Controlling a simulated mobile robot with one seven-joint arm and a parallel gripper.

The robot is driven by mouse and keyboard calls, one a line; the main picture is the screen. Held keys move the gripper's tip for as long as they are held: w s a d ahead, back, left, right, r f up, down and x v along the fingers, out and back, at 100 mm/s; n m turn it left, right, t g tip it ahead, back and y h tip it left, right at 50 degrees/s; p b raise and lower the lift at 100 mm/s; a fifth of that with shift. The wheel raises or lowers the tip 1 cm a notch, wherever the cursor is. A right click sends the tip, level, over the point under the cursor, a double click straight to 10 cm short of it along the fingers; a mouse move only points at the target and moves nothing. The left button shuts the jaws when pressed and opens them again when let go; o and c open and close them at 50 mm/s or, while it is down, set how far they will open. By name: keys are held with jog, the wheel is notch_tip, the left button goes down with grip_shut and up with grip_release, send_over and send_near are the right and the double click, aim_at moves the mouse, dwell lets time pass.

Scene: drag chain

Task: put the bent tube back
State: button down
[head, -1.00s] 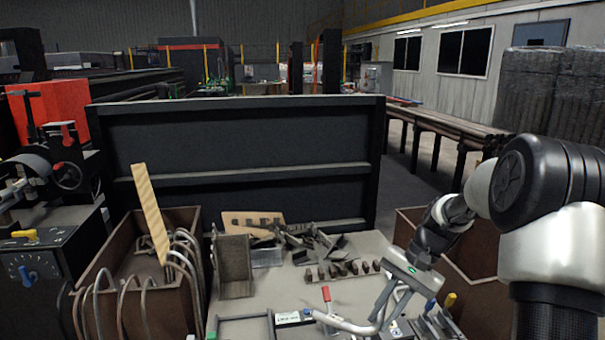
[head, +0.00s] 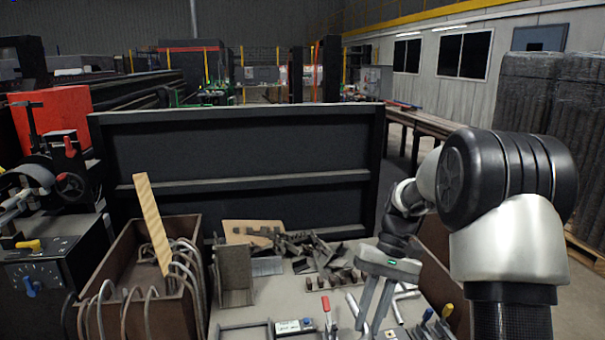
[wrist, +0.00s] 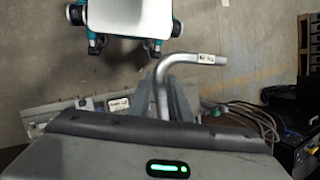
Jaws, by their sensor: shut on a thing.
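The bent tube (wrist: 166,72) is grey metal with a white label near one end. In the wrist view it rises from between my fingers and bends to the right. My gripper (wrist: 165,88) is shut on it. In the head view my gripper (head: 374,318) points down over the right part of the workbench (head: 265,300). There the fingers and clutter hide much of the tube. A brown crate (head: 175,318) at the left holds several similar bent tubes (head: 185,262), hooked over its rim, and a wooden slat (head: 152,225).
A grey upright bracket (head: 234,270) and dark metal scraps (head: 310,247) lie between the crate and my gripper. A red-handled tool (head: 326,306) and yellow and blue handles (head: 446,311) are at the front. A dark panel (head: 250,150) stands behind the bench.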

notch_tip(320, 180, up, 10)
jog(key=s+p, duration=0.2)
jog(key=p, duration=1.3)
jog(key=shift+f+p, duration=0.2)
jog(key=shift+p, duration=0.1)
jog(key=shift+w+f, duration=0.1)
